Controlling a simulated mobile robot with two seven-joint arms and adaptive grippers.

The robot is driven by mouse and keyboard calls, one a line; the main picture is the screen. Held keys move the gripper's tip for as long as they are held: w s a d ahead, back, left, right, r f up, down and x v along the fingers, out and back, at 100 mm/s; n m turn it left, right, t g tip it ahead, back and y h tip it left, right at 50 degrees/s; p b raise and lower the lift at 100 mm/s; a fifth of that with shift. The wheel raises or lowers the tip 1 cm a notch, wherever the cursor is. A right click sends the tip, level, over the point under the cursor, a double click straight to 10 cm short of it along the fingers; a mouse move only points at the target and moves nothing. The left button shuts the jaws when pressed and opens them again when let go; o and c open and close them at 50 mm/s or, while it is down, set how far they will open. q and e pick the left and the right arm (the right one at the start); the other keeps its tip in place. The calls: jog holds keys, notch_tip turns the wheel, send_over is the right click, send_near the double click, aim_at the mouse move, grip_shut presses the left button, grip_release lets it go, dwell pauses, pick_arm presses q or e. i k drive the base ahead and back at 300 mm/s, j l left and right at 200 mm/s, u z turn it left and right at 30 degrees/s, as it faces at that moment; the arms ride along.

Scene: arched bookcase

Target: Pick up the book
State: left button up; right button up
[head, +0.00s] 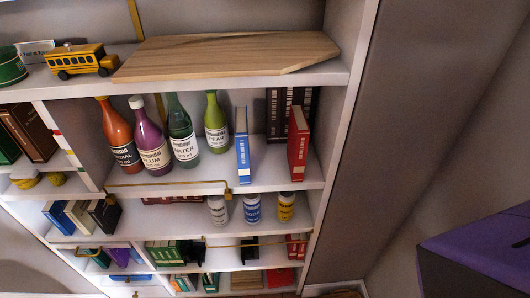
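The frame shows several books. A blue book (242,145) stands upright on the upper shelf, to the right of the bottles. A red book (298,143) stands upright further right on that shelf, near the bookcase's right side. Dark books (275,113) stand behind, at the back of the shelf, partly hidden by the red book. I cannot tell which book the task means. Neither of my grippers is in view.
Orange, purple, dark green and light green bottles (152,150) stand left of the blue book. A wooden board (220,54) and toy bus (80,60) lie on the shelf above. Small jars (252,209) stand below. A purple-topped dark shape (480,245) is at lower right.

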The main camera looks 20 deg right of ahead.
aim_at(299, 131)
jog(key=k+u, duration=0.45)
jog(key=k, duration=0.4)
